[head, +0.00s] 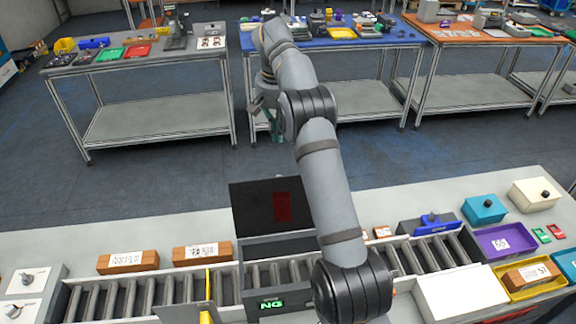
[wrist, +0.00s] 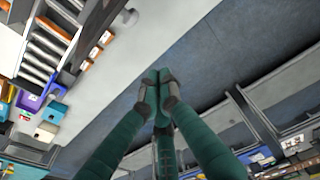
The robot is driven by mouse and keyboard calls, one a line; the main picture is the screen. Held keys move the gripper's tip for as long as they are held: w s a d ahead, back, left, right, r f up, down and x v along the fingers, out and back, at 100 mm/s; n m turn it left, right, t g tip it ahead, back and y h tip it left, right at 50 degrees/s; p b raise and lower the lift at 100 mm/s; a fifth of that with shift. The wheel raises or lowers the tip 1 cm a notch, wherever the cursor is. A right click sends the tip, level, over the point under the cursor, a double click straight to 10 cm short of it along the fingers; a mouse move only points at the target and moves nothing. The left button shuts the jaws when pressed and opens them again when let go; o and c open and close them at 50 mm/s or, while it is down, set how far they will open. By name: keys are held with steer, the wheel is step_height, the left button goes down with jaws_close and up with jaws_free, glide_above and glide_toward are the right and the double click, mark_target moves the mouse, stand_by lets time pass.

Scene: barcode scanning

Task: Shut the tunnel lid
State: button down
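The tunnel lid (head: 262,207) is a dark panel with a red window. It stands raised, nearly upright, at the back of the tunnel (head: 278,250) over the roller conveyor. The front of the tunnel carries a small display (head: 271,304) reading "NG" in green. My arm passes in front of the tunnel's right side and hides part of it. My gripper (head: 268,122) is far behind the lid, over the aisle floor and apart from the lid. In the wrist view, the teal fingers of my gripper (wrist: 157,88) meet at their tips with nothing visible between them.
Two labelled brown boxes (head: 127,262) (head: 202,252) sit behind the conveyor (head: 130,298). A yellow gate (head: 207,285) stands left of the tunnel. A blue device (head: 432,224), a purple tray (head: 492,242) and a yellow tray (head: 510,291) lie right. The aisle floor (head: 160,180) is clear.

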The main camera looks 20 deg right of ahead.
steer(key=s+a+f+b, duration=0.1)
steer(key=s+f, duration=0.3)
steer(key=f, duration=0.5)
steer(key=shift+a+g+b, duration=0.3)
steer(key=shift+a+b, duration=0.1)
steer(key=shift+b, duration=0.45)
